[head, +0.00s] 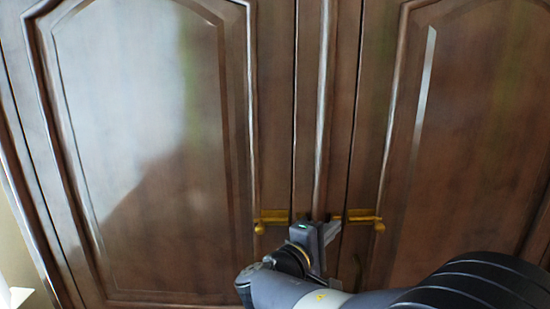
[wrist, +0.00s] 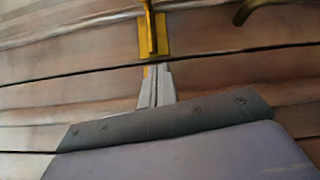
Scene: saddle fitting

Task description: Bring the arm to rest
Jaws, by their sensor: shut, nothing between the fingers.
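My gripper (head: 327,222) is at the lower middle of the head view, in front of the wooden double doors and between two brass handles. In the wrist view, its two grey fingers (wrist: 156,80) lie together, with nothing seen between them. The fingertips appear just below a brass handle plate (wrist: 154,48) in that view. I cannot tell whether they touch it. My arm reaches in from the lower right of the head view.
The left door (head: 140,150) and right door (head: 480,130) look closed. The left handle (head: 271,217) and right handle (head: 364,217) stand out close to my gripper. A pale object (head: 15,298) shows at the lower left edge.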

